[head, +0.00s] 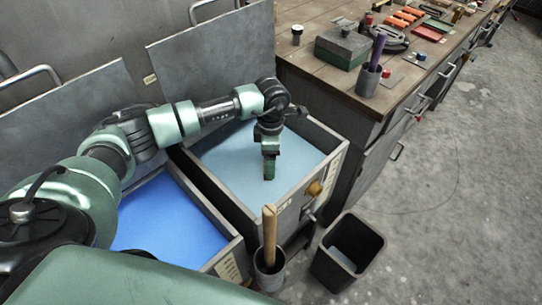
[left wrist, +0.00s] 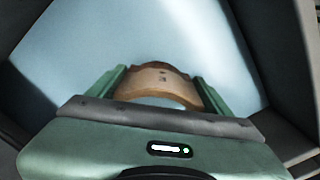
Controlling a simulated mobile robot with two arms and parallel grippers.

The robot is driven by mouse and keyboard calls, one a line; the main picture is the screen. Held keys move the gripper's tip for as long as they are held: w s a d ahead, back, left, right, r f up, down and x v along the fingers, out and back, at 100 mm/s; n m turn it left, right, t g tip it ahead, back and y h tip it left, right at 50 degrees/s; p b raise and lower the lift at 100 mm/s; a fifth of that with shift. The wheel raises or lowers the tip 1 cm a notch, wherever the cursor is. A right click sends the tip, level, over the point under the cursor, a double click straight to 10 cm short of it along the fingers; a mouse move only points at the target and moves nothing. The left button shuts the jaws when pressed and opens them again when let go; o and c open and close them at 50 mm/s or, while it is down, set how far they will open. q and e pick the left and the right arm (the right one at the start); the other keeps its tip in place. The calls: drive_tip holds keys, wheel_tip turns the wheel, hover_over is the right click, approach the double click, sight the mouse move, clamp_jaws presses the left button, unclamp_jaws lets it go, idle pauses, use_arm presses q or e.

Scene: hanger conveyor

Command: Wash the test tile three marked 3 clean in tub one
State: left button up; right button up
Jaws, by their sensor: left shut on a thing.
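My left gripper (head: 269,172) points down over the tub with pale blue liquid (head: 222,165). In the left wrist view the gripper (left wrist: 162,88) is shut on a brown, curved tile (left wrist: 158,78) with a small dark mark that I cannot read. The pale liquid (left wrist: 110,35) lies behind and below the tile. I cannot tell whether the tile touches the liquid. In the head view the tile is not distinguishable at the fingers. A second tub (head: 165,215) holds bright blue liquid, to the left. The tub labels are too small to read. My right gripper is not in view.
A grey cup with a wooden-handled tool (head: 269,240) and a black bin (head: 348,252) stand in front of the tubs. Grey lids (head: 210,55) lean behind them. A cluttered wooden workbench (head: 340,75) is at the back right. The floor at right is clear.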

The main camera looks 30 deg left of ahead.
use_arm(q)
wheel_tip(320, 180, down, 6)
drive_tip(key=b, duration=0.4)
drive_tip(key=shift+r, duration=0.25)
idle(3.6)
idle(0.8)
wheel_tip(320, 180, up, 10)
drive_tip(key=p, duration=0.6)
drive_tip(key=shift+r, duration=0.2)
idle(1.4)
